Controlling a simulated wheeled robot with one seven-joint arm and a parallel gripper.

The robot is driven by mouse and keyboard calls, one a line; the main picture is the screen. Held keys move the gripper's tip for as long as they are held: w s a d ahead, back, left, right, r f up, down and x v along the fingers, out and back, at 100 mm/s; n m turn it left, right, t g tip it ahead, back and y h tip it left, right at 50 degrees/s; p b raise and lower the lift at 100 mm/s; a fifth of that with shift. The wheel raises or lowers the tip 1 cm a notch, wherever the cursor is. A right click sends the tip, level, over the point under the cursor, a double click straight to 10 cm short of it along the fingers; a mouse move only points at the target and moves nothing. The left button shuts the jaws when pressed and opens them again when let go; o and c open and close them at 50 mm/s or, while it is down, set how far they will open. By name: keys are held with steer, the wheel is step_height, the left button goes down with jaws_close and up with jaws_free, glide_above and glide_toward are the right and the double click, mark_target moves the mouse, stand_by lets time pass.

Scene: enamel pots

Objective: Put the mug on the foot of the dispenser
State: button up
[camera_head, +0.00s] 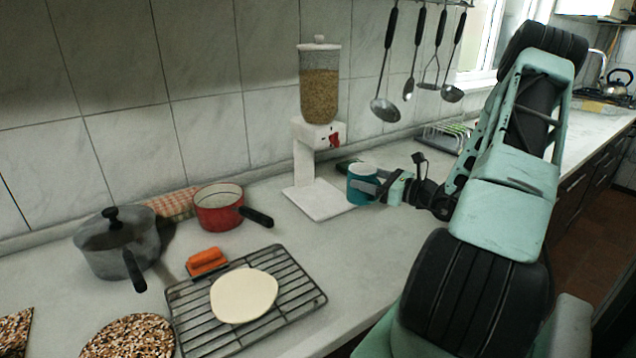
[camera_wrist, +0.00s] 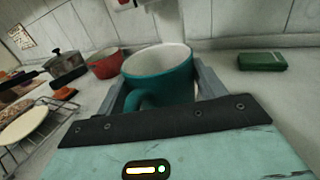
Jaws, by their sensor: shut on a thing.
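A teal mug with a white inside (camera_head: 361,186) is upright between the fingers of my gripper (camera_head: 378,187), which is shut on it. In the wrist view the mug (camera_wrist: 170,78) sits between both fingers, its handle toward the camera. The dispenser (camera_head: 319,95) has a clear, grain-filled hopper, a white body with a red part, and a flat white foot (camera_head: 318,200) on the counter. The mug is at the right edge of the foot in the head view. I cannot tell whether its base is above or touching anything.
A green block (camera_wrist: 262,61) lies to the right of the mug in the wrist view. A red saucepan (camera_head: 218,208), a grey pot (camera_head: 115,245) and a wire rack (camera_head: 245,303) with a pale disc stand left. Ladles (camera_head: 385,105) hang behind.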

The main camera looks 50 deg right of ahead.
steer(key=w+f, duration=0.1)
steer(key=w, duration=0.3)
steer(key=w+a+p, duration=0.1)
steer(key=w, duration=0.3)
steer(key=w+a+f+p, duration=0.1)
steer(key=w, duration=0.4)
steer(key=shift+w+f, duration=0.1)
steer(key=shift+f, duration=0.6)
steer(key=shift+f, duration=0.1)
steer(key=o, duration=1.2)
steer(key=shift+f, duration=0.1)
steer(key=shift+c, duration=0.2)
steer(key=shift+r+p, duration=0.25)
steer(key=shift+p, duration=0.05)
steer(key=s+b, duration=0.1)
steer(key=s, duration=0.3)
steer(key=s+d, duration=0.1)
steer(key=s, duration=0.3)
steer(key=s+b, duration=0.1)
steer(key=s, duration=0.3)
steer(key=shift+d+f+b, duration=0.1)
steer(key=shift+d+b, duration=0.25)
steer(key=shift+d, duration=0.05)
